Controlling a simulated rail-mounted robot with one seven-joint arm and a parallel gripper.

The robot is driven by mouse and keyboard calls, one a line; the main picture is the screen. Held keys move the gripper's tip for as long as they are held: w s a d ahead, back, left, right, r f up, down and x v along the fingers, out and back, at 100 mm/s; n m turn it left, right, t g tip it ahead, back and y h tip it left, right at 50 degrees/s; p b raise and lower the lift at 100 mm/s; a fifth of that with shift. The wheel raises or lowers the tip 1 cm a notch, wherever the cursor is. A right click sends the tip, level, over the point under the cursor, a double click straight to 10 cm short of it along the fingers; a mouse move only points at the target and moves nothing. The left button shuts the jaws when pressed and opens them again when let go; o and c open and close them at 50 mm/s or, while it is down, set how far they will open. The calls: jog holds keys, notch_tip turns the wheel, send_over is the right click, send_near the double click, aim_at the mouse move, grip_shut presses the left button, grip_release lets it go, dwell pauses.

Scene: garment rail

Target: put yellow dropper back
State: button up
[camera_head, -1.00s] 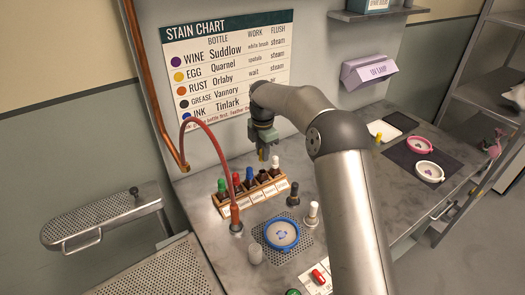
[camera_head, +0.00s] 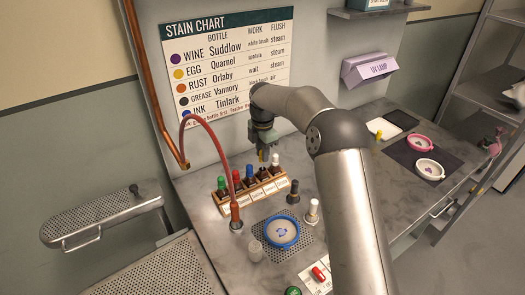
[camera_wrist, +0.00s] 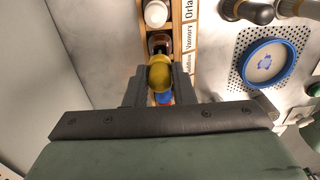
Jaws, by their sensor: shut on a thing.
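My gripper (camera_head: 264,150) is above the back of the wooden bottle rack (camera_head: 226,208). It is shut on the yellow dropper (camera_wrist: 159,74); the yellow bulb shows between the fingers in the wrist view. The dropper's lower part is hidden there. A dark bottle with no coloured cap (camera_head: 262,173) stands in the rack below the gripper, between the blue-capped bottle (camera_head: 249,172) and the white-capped bottle (camera_head: 275,162). Its open mouth (camera_wrist: 158,41) shows just beyond the bulb in the wrist view. I cannot tell whether the dropper tip touches it.
Green-capped (camera_head: 221,184) and red-capped (camera_head: 236,180) bottles fill the rack's left end. A red hose (camera_head: 205,120) arches beside them.

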jog(key=shift+f, duration=0.4)
dwell(0.3)
jog(key=shift+f+b, duration=0.55)
jog(key=shift+f, duration=0.35)
jog(key=shift+f, duration=0.1)
jog(key=shift+f, duration=0.45)
dwell(0.3)
jog(key=o, duration=1)
jog(key=shift+r, duration=0.15)
